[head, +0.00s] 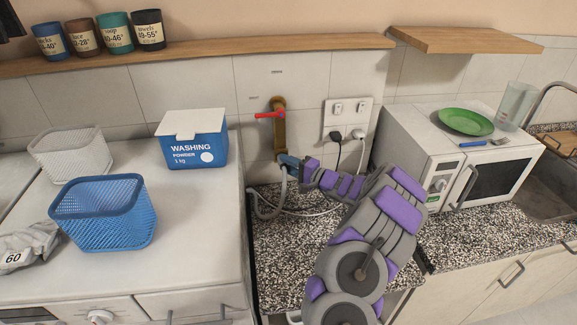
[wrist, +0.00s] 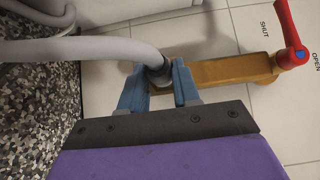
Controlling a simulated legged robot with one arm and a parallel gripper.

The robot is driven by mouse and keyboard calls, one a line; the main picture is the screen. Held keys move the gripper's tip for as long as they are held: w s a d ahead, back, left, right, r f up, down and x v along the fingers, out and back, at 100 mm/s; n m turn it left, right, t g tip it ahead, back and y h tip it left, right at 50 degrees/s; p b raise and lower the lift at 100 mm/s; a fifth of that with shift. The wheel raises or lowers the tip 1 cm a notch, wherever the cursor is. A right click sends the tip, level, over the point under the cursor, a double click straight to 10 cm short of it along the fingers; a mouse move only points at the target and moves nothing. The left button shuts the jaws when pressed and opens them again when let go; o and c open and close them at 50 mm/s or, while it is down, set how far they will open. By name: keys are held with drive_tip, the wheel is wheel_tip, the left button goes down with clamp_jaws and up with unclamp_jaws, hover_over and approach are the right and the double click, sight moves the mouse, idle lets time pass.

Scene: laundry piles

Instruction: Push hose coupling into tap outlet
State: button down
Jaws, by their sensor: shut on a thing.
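The brass tap (head: 279,140) is on the tiled wall, with a red handle (head: 268,115) pointing left. In the wrist view the brass body (wrist: 235,71) runs right from my fingers to the red handle (wrist: 290,30). My gripper (head: 289,163) is just below the tap. Its blue fingers (wrist: 159,86) are shut on the dark hose coupling (wrist: 156,74) at the end of the grey hose (wrist: 110,50). The coupling is close to the tap's near end. The outlet opening is hidden, so I cannot tell whether the coupling is inside it. The hose (head: 282,195) hangs down to the counter.
Right of the tap, sockets (head: 347,117) hold plugs with cables. A white microwave (head: 415,150) stands farther right. A washing powder box (head: 193,140) and a blue basket (head: 105,215) stand on the white top at left. A shelf (head: 200,49) runs above. Speckled counter (head: 290,260) lies below.

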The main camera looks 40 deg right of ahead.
drive_tip(key=shift+w, duration=0.1)
drive_tip(key=c, duration=0.7)
unclamp_jaws()
drive_tip(key=shift+c, duration=0.2)
drive_tip(key=s, duration=0.1)
drive_tip(key=s+a+b, duration=0.1)
drive_tip(key=s, duration=0.1)
drive_tip(key=shift+a, duration=0.2)
drive_tip(key=s, duration=0.1)
drive_tip(key=s+a+b, duration=0.1)
drive_tip(key=s, duration=0.1)
drive_tip(key=s+a+b, duration=0.1)
drive_tip(key=s, duration=0.1)
drive_tip(key=shift+a, duration=0.25)
